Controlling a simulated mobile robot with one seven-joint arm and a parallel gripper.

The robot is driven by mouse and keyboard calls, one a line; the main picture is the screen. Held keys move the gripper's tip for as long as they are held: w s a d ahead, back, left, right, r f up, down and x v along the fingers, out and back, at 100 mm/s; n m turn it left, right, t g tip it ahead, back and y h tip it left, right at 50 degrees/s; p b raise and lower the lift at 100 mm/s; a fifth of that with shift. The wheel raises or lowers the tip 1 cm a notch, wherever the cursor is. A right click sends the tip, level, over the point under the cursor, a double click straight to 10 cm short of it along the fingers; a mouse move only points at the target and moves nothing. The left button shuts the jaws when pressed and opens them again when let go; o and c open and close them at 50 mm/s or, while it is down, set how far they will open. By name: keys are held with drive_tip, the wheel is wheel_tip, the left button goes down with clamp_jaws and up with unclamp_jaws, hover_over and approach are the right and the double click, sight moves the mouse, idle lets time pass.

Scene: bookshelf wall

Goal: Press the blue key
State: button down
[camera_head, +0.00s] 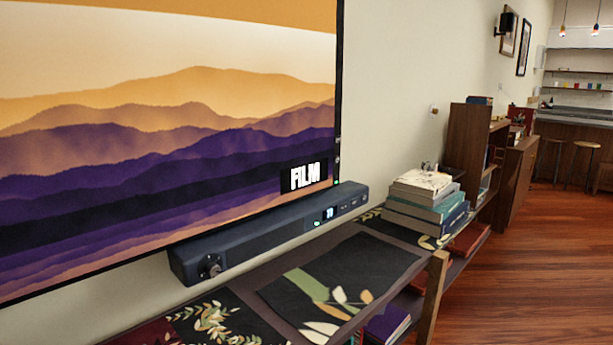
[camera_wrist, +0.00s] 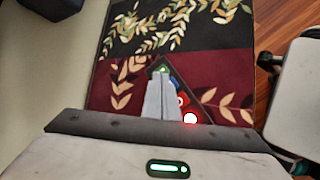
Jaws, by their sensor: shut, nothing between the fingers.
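A small dark keypad or remote (camera_wrist: 155,69) lies on the dark red, leaf-patterned cloth in the wrist view, tilted across the picture. A green-lit key shows at its upper end. A small blue patch, apparently the blue key (camera_wrist: 174,85), shows just right of the fingers. A red key and a bright white light with a red glow (camera_wrist: 190,118) show lower down. My gripper (camera_wrist: 161,76) is shut and empty, its fingers over the keypad and hiding part of it. I cannot tell whether they touch it. The head view shows neither gripper nor keypad.
In the head view, a dark soundbar (camera_head: 265,237) sits below a large screen (camera_head: 160,130) on the wall. A long low shelf (camera_head: 395,260) carries patterned mats and stacked books (camera_head: 425,205). Wooden floor (camera_head: 520,265) is open at the right.

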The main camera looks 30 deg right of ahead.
wheel_tip(320, 180, up, 6)
drive_tip(key=p, duration=0.5)
drive_tip(key=shift+p, duration=0.3)
